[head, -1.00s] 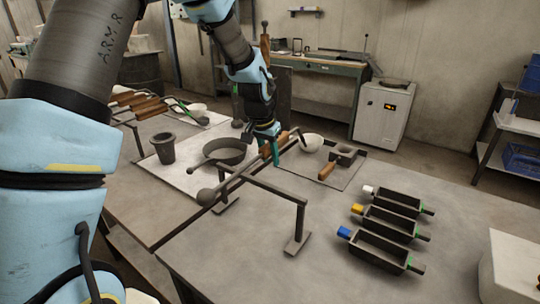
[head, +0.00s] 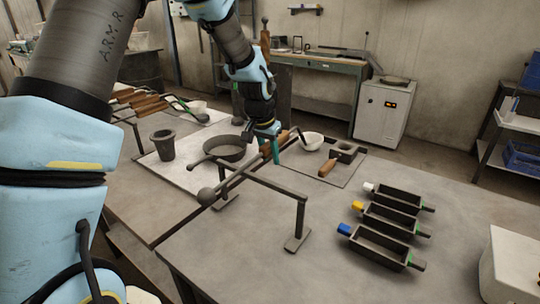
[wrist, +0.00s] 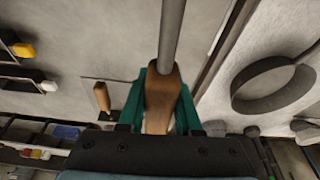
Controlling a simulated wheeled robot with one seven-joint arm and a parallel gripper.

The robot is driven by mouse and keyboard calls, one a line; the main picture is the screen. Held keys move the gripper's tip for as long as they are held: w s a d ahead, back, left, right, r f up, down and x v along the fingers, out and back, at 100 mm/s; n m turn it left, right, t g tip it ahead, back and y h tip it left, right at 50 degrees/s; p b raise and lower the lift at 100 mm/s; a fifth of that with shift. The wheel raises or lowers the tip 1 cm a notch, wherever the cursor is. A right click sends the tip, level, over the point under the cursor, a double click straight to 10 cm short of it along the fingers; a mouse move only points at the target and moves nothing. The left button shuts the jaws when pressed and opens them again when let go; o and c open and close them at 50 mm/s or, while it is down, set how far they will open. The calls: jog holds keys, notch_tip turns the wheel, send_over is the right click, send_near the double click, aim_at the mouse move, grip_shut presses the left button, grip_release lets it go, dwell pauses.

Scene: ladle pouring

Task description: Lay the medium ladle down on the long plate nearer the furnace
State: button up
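My gripper (head: 268,150) has green fingers on either side of a brown wooden ladle handle. In the wrist view the fingers (wrist: 162,100) are against both sides of the handle (wrist: 160,92), and a grey rod runs away from it. A white cabinet with a lit display (head: 382,112), possibly the furnace, stands at the back right.
Several long trays (head: 375,250) with coloured ends lie on the right of the table. A light plate (head: 178,180) carries a dark cup (head: 162,146) and a round pan (head: 224,150). More brown-handled tools (head: 150,106) rest at left.

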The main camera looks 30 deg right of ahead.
jog(key=o, duration=0.5)
jog(key=b+v, duration=0.2)
jog(key=v, duration=0.8)
jog(key=shift+s+r, duration=0.1)
jog(key=shift+r, duration=0.3)
jog(key=shift+r+p, duration=2.75)
jog(key=shift+r, duration=0.8)
